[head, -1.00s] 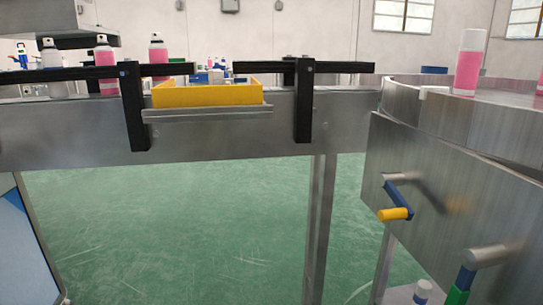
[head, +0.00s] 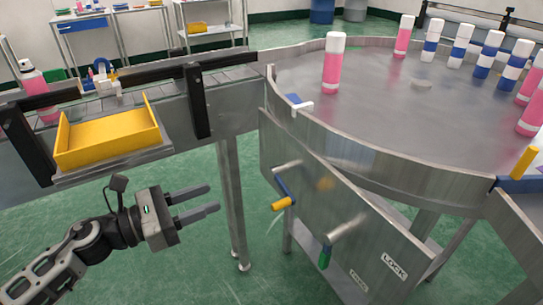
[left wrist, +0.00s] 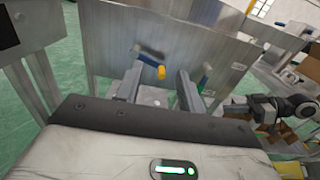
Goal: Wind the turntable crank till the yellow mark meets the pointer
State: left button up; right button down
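The steel turntable (head: 300,65) fills the right of the head view, with several cans on it. On its front panel (head: 330,205) are two cranks. The crank with a blue arm and yellow handle (head: 283,204) is on the left; the one with a green handle (head: 325,257) is lower right. The yellow handle also shows in the left wrist view (left wrist: 161,72). My left gripper (head: 212,198) is open and empty, left of the yellow handle and apart from it. A white piece (head: 302,108) sits at the turntable rim; I cannot tell whether it is the pointer. My right gripper (left wrist: 240,107) shows small in the left wrist view.
A yellow tray (head: 108,140) sits at the conveyor (head: 165,105) on the left, between black rails. A table leg (head: 231,200) stands behind my left gripper. A yellow post (head: 525,162) on a blue block stands at the turntable's right. Green floor is free below.

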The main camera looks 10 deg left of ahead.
aim_at(272, 174)
pick_arm(q)
jog(key=p+x, duration=0.3)
jog(key=x, duration=1.2)
jog(key=shift+d+f, duration=0.1)
jog(key=shift+d, duration=0.1)
grip_shut()
dwell(0.6)
grip_release()
jog(key=shift+a, duration=0.1)
